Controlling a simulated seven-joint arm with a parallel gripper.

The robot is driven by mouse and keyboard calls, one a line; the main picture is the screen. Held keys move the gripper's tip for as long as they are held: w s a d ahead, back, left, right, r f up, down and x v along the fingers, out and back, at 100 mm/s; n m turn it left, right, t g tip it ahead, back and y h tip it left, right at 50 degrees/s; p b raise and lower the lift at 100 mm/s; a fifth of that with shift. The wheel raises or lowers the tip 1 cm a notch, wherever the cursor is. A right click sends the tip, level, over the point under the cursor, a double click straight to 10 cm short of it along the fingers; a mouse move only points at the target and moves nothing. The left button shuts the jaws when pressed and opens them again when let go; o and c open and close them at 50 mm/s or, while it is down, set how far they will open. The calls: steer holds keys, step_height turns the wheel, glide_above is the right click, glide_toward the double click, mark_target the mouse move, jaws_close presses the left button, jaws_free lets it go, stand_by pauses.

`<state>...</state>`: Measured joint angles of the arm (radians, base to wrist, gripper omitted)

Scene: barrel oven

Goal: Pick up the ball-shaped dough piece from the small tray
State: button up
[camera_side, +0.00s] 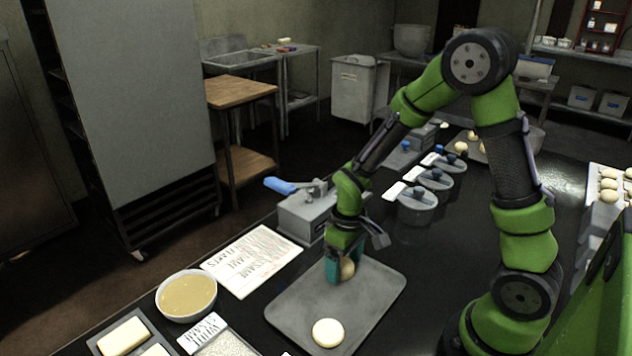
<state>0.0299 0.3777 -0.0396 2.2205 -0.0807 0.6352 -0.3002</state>
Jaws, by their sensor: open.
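The small grey tray (374,291) lies on the dark counter in the lower middle of the side view. A pale round dough piece (327,332) sits on its near part, clear of my gripper. A second, browner ball-shaped dough piece (347,269) is at the tray's far part, partly hidden by my gripper. My gripper (340,274) points down over the tray with its fingers low around or beside this second ball. It is open; whether the fingers touch the ball cannot be told.
A grey press with a blue handle (281,186) stands just behind the tray. Left are a paper sheet (252,259), a bowl of tan contents (187,296) and a butter tray (97,343). Lidded grey pots (417,206) stand behind right; the counter right of the tray is clear.

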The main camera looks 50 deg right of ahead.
steer(key=shift+f, duration=0.2)
steer(key=c, duration=1.1)
steer(key=shift+r, duration=0.1)
steer(key=shift+c, duration=0.2)
